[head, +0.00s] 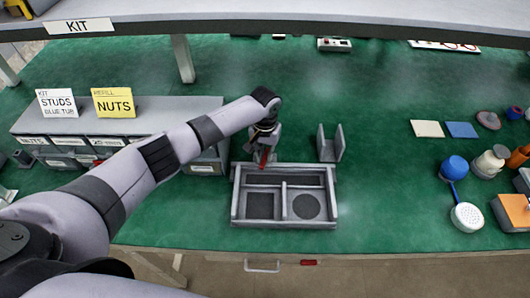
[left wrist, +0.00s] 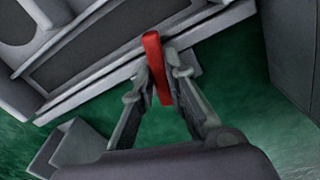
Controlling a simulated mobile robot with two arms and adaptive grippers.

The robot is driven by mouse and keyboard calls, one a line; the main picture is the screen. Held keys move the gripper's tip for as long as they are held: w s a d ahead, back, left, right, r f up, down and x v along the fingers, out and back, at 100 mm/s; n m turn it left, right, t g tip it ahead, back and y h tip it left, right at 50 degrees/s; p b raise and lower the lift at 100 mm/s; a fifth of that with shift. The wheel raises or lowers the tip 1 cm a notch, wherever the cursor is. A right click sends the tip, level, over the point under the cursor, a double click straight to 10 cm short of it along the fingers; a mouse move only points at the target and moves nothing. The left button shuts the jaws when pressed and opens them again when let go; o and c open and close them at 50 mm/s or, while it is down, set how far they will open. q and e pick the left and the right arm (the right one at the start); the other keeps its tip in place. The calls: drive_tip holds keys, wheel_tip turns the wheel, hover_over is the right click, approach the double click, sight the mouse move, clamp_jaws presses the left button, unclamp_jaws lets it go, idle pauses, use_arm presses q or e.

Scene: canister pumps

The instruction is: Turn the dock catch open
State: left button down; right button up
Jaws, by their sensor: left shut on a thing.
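The dock (head: 284,222) is a grey tray with several recesses, one of them round, on the green bench. The dock catch (left wrist: 155,62) is a red lever at the dock's edge; in the head view (head: 264,158) it shows small at the back left of the dock. My left gripper (left wrist: 163,78) is shut on the red catch, one finger on each side of it. In the head view the left gripper (head: 262,155) points down at the dock's back edge and partly hides the catch. My right gripper is not in view.
A grey upright bracket (head: 330,145) stands just behind the dock. A drawer unit (head: 100,120) with STUDS and NUTS signs is at the left. Blue, white and orange items, including a blue-handled strainer (head: 467,215), are at the right. An overhead shelf (head: 300,18) crosses the top.

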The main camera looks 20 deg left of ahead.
use_arm(q)
drive_tip(key=m, duration=0.3)
drive_tip(key=shift+r+m+p, duration=0.1)
drive_tip(key=shift+m+p, duration=0.3)
drive_tip(key=m, duration=0.3)
drive_tip(key=shift+m, duration=0.3)
drive_tip(key=m, duration=0.3)
drive_tip(key=shift+w+m+p, duration=0.1)
drive_tip(key=shift+m+p, duration=0.2)
drive_tip(key=shift+p, duration=0.05)
drive_tip(key=shift+m, duration=1.8)
drive_tip(key=c, duration=1.6)
unclamp_jaws()
